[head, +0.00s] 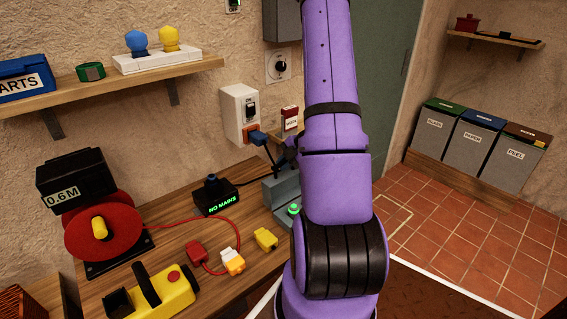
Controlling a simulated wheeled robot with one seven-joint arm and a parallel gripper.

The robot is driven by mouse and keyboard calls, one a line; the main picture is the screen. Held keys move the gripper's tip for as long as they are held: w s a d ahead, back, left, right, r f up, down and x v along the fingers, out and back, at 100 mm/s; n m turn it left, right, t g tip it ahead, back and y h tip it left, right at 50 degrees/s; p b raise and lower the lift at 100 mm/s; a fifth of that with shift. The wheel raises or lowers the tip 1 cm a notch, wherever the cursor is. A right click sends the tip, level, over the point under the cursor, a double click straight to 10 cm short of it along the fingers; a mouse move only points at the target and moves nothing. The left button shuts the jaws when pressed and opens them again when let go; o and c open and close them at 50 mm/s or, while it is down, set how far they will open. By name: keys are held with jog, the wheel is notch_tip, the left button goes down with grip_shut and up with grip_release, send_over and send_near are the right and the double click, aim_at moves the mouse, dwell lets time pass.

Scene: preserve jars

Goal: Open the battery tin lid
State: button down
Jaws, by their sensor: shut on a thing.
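I cannot make out a battery tin or its lid in the head view. My purple arm rises through the middle of the picture and runs out at the top edge. My gripper cannot be seen, so what it holds is not shown. The arm covers the right part of the workbench (182,240) and part of a grey block with a green button (281,190). A dark piece (286,152) shows at the arm's left edge above that block; I cannot tell what it is.
A red cable reel (84,236), a yellow tool (160,297), a yellow block (265,239), a red connector (196,252) and a black NO MAINS box (214,195) stand on the bench. A blue PARTS box (12,85) is on the shelf. Bins (475,137) stand right; the floor before them is clear.

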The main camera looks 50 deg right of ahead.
jog(key=shift+w+f+g, duration=0.1)
jog(key=shift+w+g, duration=0.2)
jog(key=c, duration=1.1)
grip_release()
jog(key=shift+d, duration=0.1)
jog(key=v, duration=1)
jog(key=shift+s+r, duration=0.2)
jog(key=shift+r, duration=0.15)
jog(key=shift+d, duration=0.1)
